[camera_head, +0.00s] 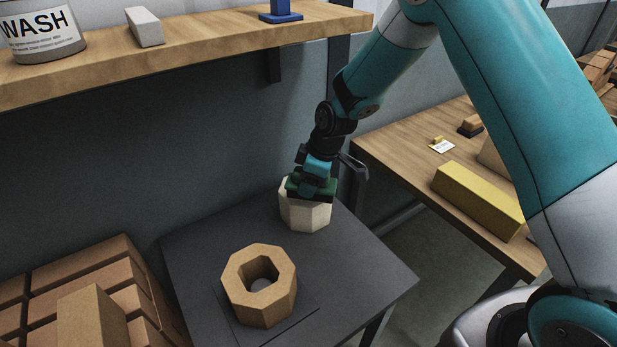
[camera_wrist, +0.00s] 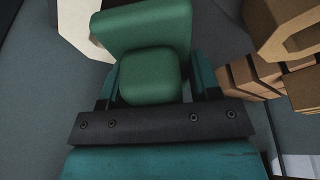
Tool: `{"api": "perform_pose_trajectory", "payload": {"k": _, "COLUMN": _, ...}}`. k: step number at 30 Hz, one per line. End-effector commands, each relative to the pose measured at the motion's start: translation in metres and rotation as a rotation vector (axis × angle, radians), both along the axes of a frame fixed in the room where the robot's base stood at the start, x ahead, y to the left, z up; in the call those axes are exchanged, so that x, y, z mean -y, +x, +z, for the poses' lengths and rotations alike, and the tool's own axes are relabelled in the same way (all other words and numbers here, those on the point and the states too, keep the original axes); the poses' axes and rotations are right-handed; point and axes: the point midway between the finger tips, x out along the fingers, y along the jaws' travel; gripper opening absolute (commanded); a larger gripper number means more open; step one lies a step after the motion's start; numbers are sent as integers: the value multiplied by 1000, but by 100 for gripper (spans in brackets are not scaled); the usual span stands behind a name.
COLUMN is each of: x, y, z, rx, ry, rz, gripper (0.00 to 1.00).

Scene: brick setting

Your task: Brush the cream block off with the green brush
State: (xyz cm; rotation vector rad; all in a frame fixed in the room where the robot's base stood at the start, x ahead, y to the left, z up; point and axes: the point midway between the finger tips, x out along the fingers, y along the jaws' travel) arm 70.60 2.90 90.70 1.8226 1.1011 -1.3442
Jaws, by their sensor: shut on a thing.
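The cream block (camera_head: 305,215) stands at the back of the dark grey table (camera_head: 190,255). My gripper (camera_head: 317,183) is shut on the green brush (camera_head: 296,186) and holds it at the top of the cream block. Contact between the brush and the block is hard to tell. In the wrist view the green brush (camera_wrist: 150,75) fills the space between my fingers, and part of the cream block (camera_wrist: 78,22) shows behind it at the upper left. The brush and gripper hide much of the block's top.
A tan octagonal block with a hole (camera_head: 275,305) stands nearer on the same table. Brown bricks (camera_head: 95,285) are stacked at the left. A wooden shelf (camera_head: 200,47) runs above at the back. A wooden bench (camera_head: 400,150) with a yellow block (camera_head: 478,200) stands at the right.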

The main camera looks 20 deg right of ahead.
Motion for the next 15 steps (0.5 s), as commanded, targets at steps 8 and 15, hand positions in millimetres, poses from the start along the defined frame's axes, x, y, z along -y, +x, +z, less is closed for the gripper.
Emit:
{"api": "perform_pose_trajectory", "payload": {"k": 8, "x": 3, "y": 0, "z": -33, "rx": -2, "ry": 0, "rz": -4, "gripper": 27}}
{"api": "perform_pose_trajectory", "payload": {"k": 15, "x": 16, "y": 2, "z": -31, "rx": 0, "ry": 0, "rz": 5, "gripper": 23}}
